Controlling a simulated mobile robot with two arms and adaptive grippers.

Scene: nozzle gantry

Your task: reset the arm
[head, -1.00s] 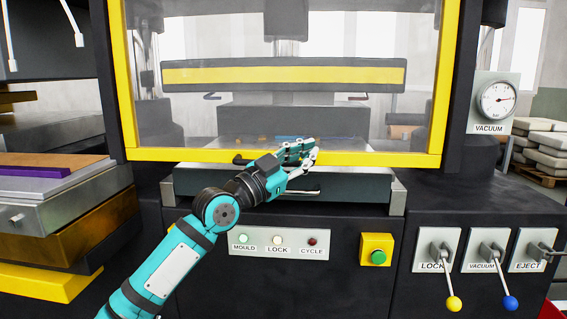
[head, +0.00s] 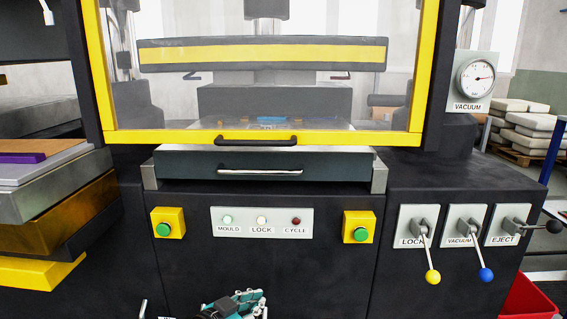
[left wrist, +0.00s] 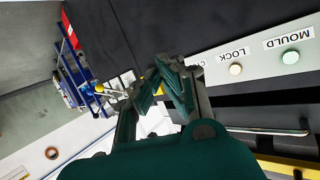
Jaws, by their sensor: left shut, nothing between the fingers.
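My left gripper (head: 236,303) is low at the bottom edge of the head view, in front of the machine's black lower front. It is shut and empty, apart from the guard handle (head: 255,141) and drawer handle (head: 260,171) above it. Most of my left arm is out of the head view. In the left wrist view the closed fingers (left wrist: 160,82) show in front of the dark panel, beside the MOULD and LOCK lamp plate (left wrist: 264,59). My right gripper is not in view.
The yellow-framed guard (head: 180,138) is down over the press. Two green buttons (head: 164,229) (head: 356,235) flank the lamps. Levers (head: 430,255) marked LOCK, VACUUM and EJECT stand on the right. A red bin (head: 527,300) is at the lower right. A stacked rack (head: 60,220) is at the left.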

